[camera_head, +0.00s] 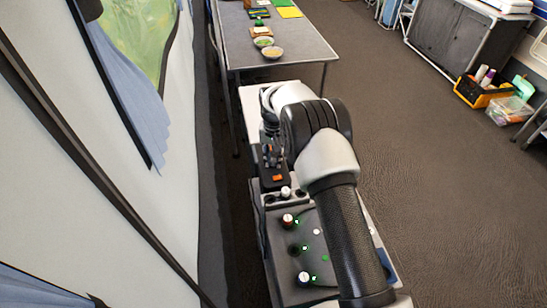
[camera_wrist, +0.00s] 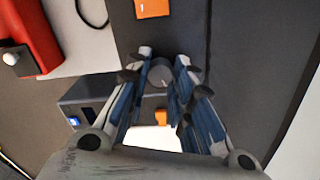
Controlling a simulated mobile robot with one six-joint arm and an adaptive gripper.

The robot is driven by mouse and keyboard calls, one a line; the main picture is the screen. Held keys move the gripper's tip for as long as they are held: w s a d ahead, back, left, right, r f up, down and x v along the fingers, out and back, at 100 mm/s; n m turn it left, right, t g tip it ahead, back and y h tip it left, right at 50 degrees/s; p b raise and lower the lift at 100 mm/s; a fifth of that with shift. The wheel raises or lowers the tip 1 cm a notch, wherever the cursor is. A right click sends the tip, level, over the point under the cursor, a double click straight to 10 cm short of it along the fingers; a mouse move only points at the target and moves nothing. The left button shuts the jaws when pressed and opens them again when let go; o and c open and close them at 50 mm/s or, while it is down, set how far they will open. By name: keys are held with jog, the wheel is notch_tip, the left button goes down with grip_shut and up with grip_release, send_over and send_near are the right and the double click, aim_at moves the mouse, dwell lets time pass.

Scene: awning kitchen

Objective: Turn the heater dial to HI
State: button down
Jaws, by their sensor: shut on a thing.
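The heater dial (camera_wrist: 160,73) is a small round grey knob between my fingertips in the wrist view. My gripper (camera_wrist: 164,62) is shut on it, with a finger on its left and its right side. The dark grey heater face (camera_wrist: 185,25) lies around it, with an orange label (camera_wrist: 152,8) beyond the dial. No HI mark can be read, and the dial's setting cannot be told. In the head view my gripper (camera_head: 272,155) is small beside a dark box with an orange patch (camera_head: 278,178); the dial cannot be made out there.
A red object (camera_wrist: 25,38) lies at the upper left of the wrist view. In the head view a grey table (camera_head: 300,45) with bowls stands behind my arm. The tent wall (camera_head: 120,190) is close on the left. Open floor (camera_head: 430,170) lies to the right.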

aim_at(273, 160)
jog(key=shift+m, duration=0.6)
jog(key=c, duration=1.3)
grip_release()
jog(key=shift+c, duration=0.2)
notch_tip(273, 160, up, 12)
